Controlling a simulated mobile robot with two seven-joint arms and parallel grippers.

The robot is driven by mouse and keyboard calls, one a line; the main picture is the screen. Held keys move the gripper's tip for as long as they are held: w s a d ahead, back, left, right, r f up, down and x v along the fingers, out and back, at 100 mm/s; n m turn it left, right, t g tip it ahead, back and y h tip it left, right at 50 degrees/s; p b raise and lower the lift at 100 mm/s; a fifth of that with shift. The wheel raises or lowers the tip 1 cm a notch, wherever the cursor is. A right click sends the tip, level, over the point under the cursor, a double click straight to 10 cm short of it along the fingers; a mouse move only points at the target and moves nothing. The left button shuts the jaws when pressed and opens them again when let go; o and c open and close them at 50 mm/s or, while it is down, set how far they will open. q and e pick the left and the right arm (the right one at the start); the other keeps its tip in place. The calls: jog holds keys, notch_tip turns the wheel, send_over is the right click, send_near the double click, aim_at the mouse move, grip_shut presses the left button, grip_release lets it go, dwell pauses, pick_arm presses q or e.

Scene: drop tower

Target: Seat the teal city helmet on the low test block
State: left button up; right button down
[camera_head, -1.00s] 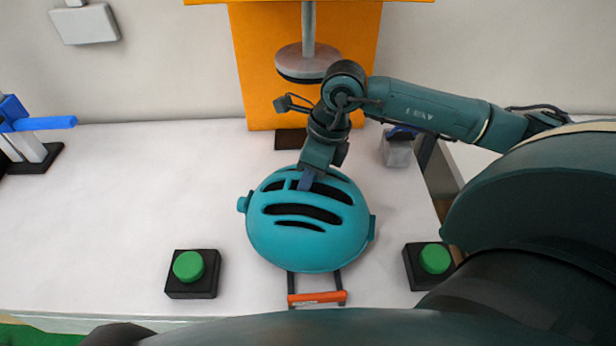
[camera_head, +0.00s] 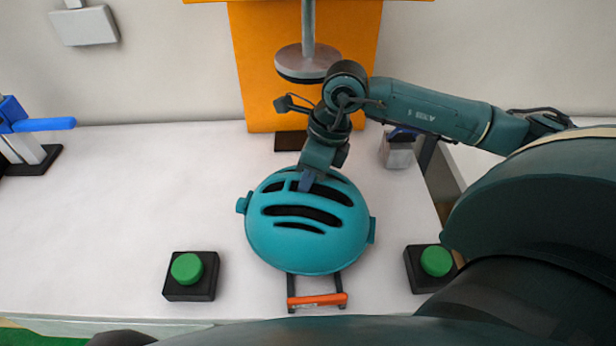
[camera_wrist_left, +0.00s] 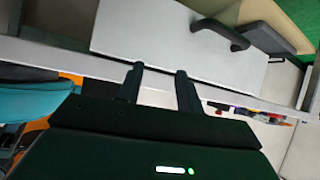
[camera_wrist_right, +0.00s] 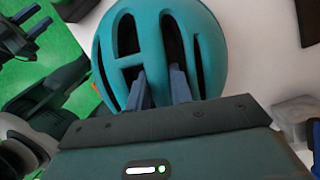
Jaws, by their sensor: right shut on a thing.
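The teal city helmet (camera_head: 310,245) is in the middle of the white table, its vented shell facing up. It fills the top of the right wrist view (camera_wrist_right: 215,50). My right gripper (camera_head: 306,184) comes from behind, its fingers reaching into the vents at the back; in the right wrist view the fingers (camera_wrist_right: 160,85) are shut on the shell between slots. My left gripper (camera_wrist_left: 159,70) shows only in the left wrist view, with its fingers apart and nothing between them. I cannot make out the low test block; whatever is under the helmet is hidden.
An orange-handled frame (camera_head: 318,300) sticks out in front of the helmet. Green buttons on black boxes flank it at left (camera_head: 188,270) and right (camera_head: 436,262). The orange tower (camera_head: 262,70) with a hanging grey disc (camera_head: 305,62) stands behind.

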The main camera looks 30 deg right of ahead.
jog(key=shift+s+a+f, duration=0.1)
jog(key=shift+s+f, duration=0.25)
jog(key=shift+f, duration=0.3)
jog(key=c, duration=1.2)
grip_release()
jog(key=c, duration=0.3)
jog(key=shift+w+r+g, duration=0.1)
jog(key=shift+r+g, duration=0.2)
jog(key=shift+r+p, duration=0.6)
jog(key=shift+w+r, duration=0.1)
jog(key=shift+r, duration=0.25)
jog(key=shift+r, duration=0.1)
